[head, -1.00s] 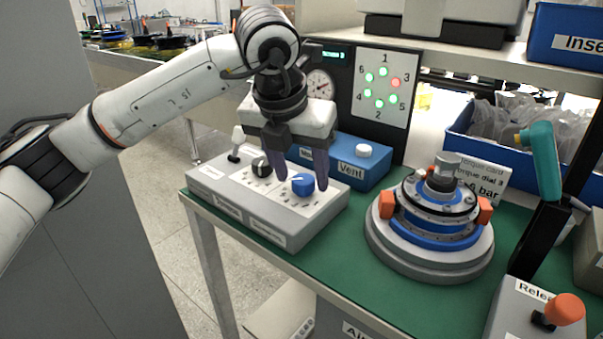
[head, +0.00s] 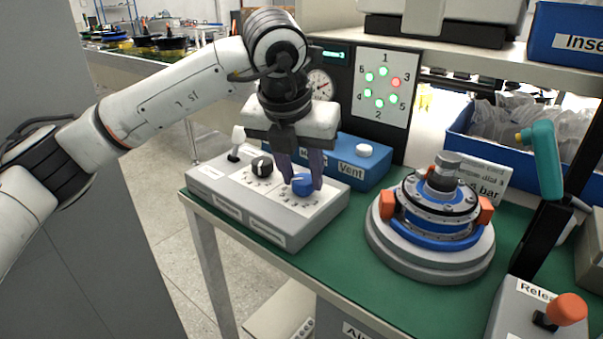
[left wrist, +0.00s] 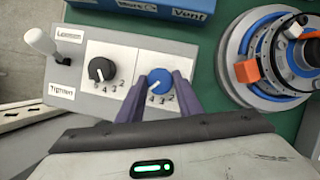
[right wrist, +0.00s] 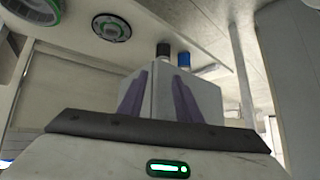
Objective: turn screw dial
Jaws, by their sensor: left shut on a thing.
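The blue dial (head: 302,186) sits on the grey control box (head: 222,205) at the table's left front; it also shows in the left wrist view (left wrist: 160,88). My left gripper (head: 302,180) points down and is shut on the blue dial, one purple finger on each side. The numbers 4, 3 and 2 are printed beside the dial in the left wrist view. A black dial (left wrist: 101,69) with similar numbers is to its left. In the right wrist view, my right gripper (right wrist: 158,100) has its fingers apart with nothing visible between them.
A white lever (head: 237,138) stands at the box's left end. A blue Vent box (head: 352,172) is behind the control box. The round hub motor (head: 440,215) stands to the right on the green tabletop (head: 395,310). A panel (head: 381,88) shows several green lights and one red.

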